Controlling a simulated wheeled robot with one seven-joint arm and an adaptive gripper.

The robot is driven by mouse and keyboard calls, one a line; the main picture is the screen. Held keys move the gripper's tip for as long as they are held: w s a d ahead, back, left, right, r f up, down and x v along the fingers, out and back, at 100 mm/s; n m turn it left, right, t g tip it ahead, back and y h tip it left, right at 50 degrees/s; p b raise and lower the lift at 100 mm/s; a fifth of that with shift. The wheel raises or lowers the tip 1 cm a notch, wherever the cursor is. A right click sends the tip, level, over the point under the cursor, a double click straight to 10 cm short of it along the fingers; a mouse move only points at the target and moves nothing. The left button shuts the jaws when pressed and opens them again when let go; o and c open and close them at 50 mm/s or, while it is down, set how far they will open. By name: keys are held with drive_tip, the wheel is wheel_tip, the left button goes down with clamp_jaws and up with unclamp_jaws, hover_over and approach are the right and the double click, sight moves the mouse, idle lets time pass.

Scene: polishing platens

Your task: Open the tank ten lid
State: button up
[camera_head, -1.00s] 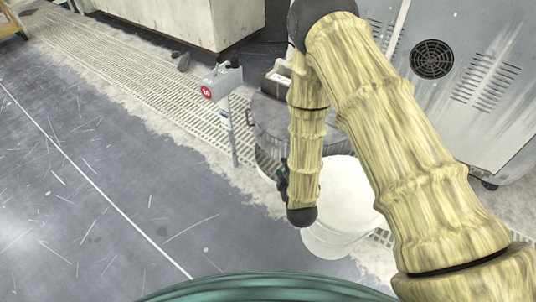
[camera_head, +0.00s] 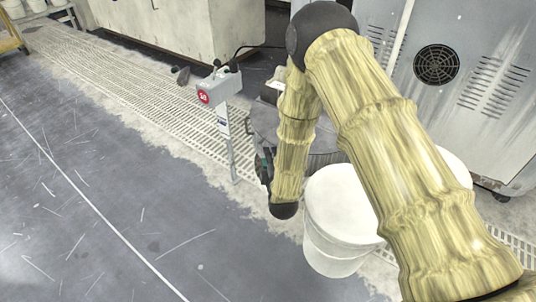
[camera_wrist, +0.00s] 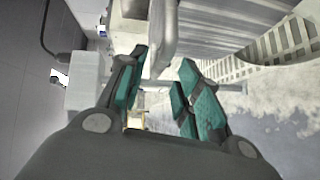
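The grey round tank (camera_head: 327,150) with a dark, flat lid (camera_head: 265,120) stands behind my forearm in the head view, which hides much of it. A grey post sign with a red round label (camera_head: 204,97) stands to its left; its number is too small to read surely. My gripper (camera_head: 264,168) shows at the near left side of the tank, partly hidden by my wrist. In the wrist view my gripper (camera_wrist: 166,92) is open, with teal finger pads apart and nothing between them. A grey ridged surface (camera_wrist: 225,35), probably the tank's side, lies beyond the fingertips.
A white bucket (camera_head: 335,215) stands in front of the tank, close to my arm. A large grey machine with a fan vent (camera_head: 437,64) is behind at the right. A pale cabinet (camera_head: 185,22) is at the back. The grey floor (camera_head: 90,200) at left is clear.

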drive_tip(key=shift+b+x, duration=0.55)
drive_tip(key=shift+x, duration=1.55)
clamp_jaws()
